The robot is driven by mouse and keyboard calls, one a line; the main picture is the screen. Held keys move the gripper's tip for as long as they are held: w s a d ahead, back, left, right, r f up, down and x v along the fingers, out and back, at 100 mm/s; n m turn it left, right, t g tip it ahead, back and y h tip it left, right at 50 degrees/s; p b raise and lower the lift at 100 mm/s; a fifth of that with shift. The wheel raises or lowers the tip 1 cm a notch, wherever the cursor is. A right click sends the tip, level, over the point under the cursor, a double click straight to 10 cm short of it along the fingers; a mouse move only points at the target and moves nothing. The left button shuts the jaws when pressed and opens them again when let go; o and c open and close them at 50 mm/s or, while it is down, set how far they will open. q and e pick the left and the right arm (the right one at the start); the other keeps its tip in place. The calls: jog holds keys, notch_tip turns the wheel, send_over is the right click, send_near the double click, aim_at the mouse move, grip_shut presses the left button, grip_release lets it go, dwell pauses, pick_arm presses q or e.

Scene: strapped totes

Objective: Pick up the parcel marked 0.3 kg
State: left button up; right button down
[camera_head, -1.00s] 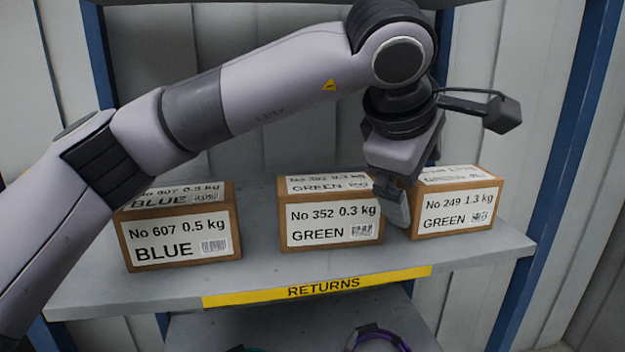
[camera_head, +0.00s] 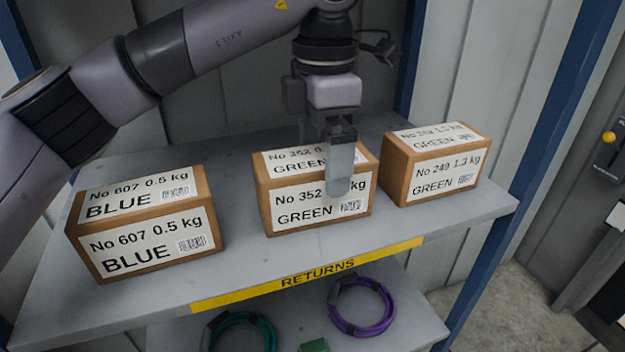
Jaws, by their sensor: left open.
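The parcel marked No 352, GREEN (camera_head: 290,215), is a brown box with white labels, standing mid-shelf. Its 0.3 kg front marking reads in the earlier frame; now a gripper finger covers the weight. My left gripper (camera_head: 324,160) is open above and at this parcel, pointing down. One pale finger hangs in front of the parcel's front label; the other is farther back and mostly hidden. I cannot tell whether either touches the box. My right gripper is not in view.
The parcel No 607 0.5 kg, BLUE (camera_head: 150,246), stands left on the grey shelf (camera_head: 250,262). The parcel No 249 1.3 kg, GREEN (camera_head: 440,178), stands close on the right. Purple (camera_head: 362,306) and green (camera_head: 240,330) coils lie on the lower shelf. Blue posts flank the shelf.

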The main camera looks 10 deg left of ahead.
pick_arm(q)
jog(key=f, duration=0.2)
jog(key=a+f, duration=0.1)
jog(key=f, duration=0.1)
jog(key=shift+s+a+f, duration=0.1)
jog(key=shift+s+f, duration=0.05)
jog(key=shift+s, duration=0.05)
jog(key=shift+f, duration=0.25)
jog(key=c, duration=1.2)
jog(key=shift+r, duration=0.2)
